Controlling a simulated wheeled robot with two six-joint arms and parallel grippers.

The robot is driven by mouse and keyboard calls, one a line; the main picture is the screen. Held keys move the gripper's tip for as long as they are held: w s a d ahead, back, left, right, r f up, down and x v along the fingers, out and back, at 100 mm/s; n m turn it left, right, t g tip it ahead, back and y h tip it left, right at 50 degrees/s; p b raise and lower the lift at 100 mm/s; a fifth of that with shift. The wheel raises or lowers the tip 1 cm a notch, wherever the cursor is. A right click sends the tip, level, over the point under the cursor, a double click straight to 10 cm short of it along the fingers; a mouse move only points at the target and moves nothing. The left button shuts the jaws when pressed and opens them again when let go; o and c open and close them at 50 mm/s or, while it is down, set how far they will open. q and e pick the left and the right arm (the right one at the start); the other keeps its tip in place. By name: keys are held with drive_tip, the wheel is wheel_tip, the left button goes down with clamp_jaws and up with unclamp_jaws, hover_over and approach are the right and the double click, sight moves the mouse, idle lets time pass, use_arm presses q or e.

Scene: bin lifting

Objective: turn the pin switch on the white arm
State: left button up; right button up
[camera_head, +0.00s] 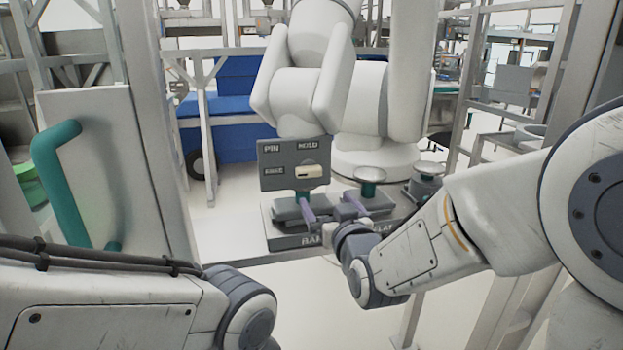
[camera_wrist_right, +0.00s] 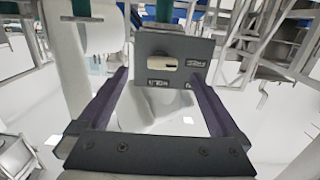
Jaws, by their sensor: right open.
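The white arm (camera_head: 310,95) stands at the top middle of the head view. On the panel is a pale pin switch (camera_head: 309,172), lying about level, near HOLD. In the right wrist view the panel (camera_wrist_right: 150,45) is upside down and the switch (camera_wrist_right: 178,63) is ahead, between the finger lines. My right gripper (camera_head: 330,204) is open and empty, with purple fingers apart, below and in front of the panel. It also shows in the right wrist view (camera_wrist_right: 161,82). My left gripper is out of view.
A labelled grey base (camera_head: 290,242) with several round-topped posts lies below the panel, close to my right gripper. A white door with a green handle (camera_head: 60,180) stands at the left. Metal frames (camera_head: 545,110) rise at the right. Blue boxes (camera_head: 230,120) are behind.

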sight(310, 174)
drive_tip(key=shift+t+y, duration=0.3)
drive_tip(key=x, duration=0.3)
drive_tip(key=r+x, duration=0.1)
drive_tip(key=x, duration=0.6)
drive_tip(key=shift+w+a+r, duration=0.25)
drive_tip(key=shift+a, duration=0.05)
drive_tip(key=shift+c, duration=0.3)
